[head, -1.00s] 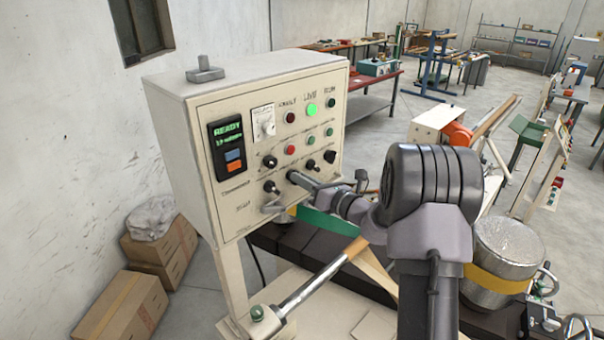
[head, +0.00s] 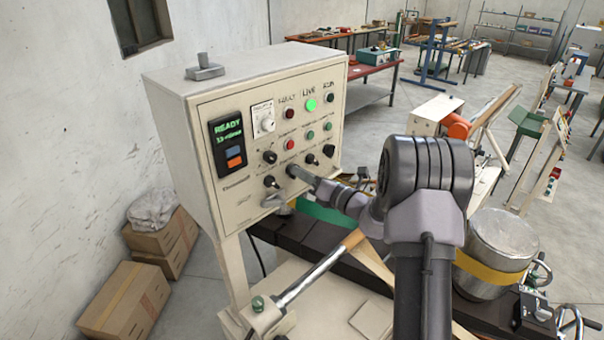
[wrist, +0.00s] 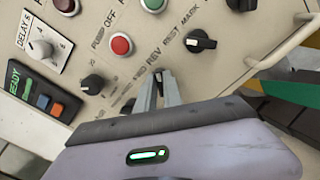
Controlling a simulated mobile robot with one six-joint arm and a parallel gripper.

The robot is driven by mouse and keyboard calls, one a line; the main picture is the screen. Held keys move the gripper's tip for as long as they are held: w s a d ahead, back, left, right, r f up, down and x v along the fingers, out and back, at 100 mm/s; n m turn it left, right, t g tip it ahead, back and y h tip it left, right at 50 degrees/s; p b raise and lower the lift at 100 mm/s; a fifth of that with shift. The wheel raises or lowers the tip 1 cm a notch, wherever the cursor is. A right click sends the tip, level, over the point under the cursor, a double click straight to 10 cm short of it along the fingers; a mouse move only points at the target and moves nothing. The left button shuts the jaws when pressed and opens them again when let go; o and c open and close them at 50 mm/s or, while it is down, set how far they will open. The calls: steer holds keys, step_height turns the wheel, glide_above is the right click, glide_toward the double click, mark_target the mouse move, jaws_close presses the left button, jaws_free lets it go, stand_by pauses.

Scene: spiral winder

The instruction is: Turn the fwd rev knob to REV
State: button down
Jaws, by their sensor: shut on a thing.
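The cream control panel (head: 235,185) carries several black knobs. My gripper (head: 293,171) reaches the lower middle of the panel, its fingers closed on the fwd rev knob. In the wrist view the two grey fingers (wrist: 160,80) are close together at the panel face, just below the printed REV label (wrist: 153,57). The knob itself is hidden between and behind the fingertips, so its pointer direction cannot be read.
Other black knobs sit close by, left (wrist: 93,84) and right (wrist: 200,41) of the fingers. A red button (wrist: 121,44) is above. A screen reads READY (head: 228,143), and a green LIVE lamp (head: 310,105) is lit. A metal bar (head: 318,272) slants below my arm.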

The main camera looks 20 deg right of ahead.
steer(key=c, duration=1.5)
jaws_free()
steer(key=b+v, duration=0.3)
steer(key=v, duration=1.4)
steer(key=shift+s+d, duration=0.15)
steer(key=shift+s, duration=0.1)
